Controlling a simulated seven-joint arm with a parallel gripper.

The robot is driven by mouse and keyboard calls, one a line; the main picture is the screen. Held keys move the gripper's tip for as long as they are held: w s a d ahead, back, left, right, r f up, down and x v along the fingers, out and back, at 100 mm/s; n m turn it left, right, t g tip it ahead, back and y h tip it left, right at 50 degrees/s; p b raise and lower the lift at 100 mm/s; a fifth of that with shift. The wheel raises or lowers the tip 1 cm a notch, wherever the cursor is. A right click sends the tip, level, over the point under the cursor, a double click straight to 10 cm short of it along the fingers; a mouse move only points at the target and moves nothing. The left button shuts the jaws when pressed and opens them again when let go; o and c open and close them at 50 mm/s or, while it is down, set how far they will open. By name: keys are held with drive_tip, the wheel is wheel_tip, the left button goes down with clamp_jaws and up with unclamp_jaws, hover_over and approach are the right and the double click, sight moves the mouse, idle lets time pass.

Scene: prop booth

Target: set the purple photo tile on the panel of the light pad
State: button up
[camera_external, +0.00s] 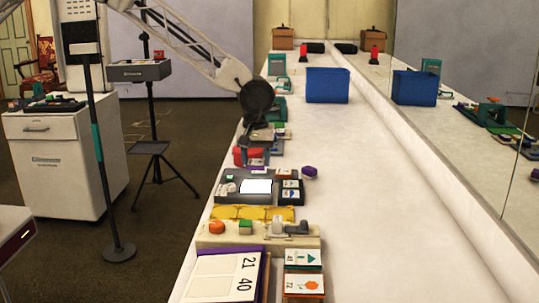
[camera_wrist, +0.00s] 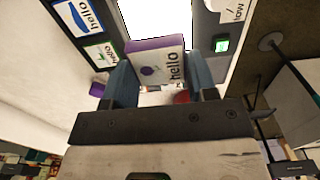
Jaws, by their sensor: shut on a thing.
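The purple photo tile (camera_wrist: 158,65), with a pale face bearing a purple shape and the word "hello", is between the two blue-grey fingers of my gripper (camera_wrist: 162,88) in the wrist view. In the external view, my gripper (camera_external: 256,158) points down just behind the light pad, and the tile is hard to make out there. The light pad (camera_external: 232,198) is a dark slab with a bright white panel (camera_external: 257,186). In the wrist view, the lit panel (camera_wrist: 155,16) lies just beyond the tile and looks bare. The gap between tile and pad is unclear.
Picture cards (camera_external: 290,186) lie along the pad's right side, with a purple block (camera_external: 309,171) nearby. A green button (camera_wrist: 221,45) glows on the pad. A yellow piece (camera_external: 252,212) lies in front. A blue box (camera_external: 327,85) stands farther back. The bench's right side is clear.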

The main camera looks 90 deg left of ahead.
sight(256, 186)
drive_tip(key=shift+f, duration=0.1)
drive_tip(key=shift+f, duration=2.65)
drive_tip(key=o, duration=1)
drive_tip(key=shift+r, duration=0.1)
drive_tip(key=shift+r, duration=3.8)
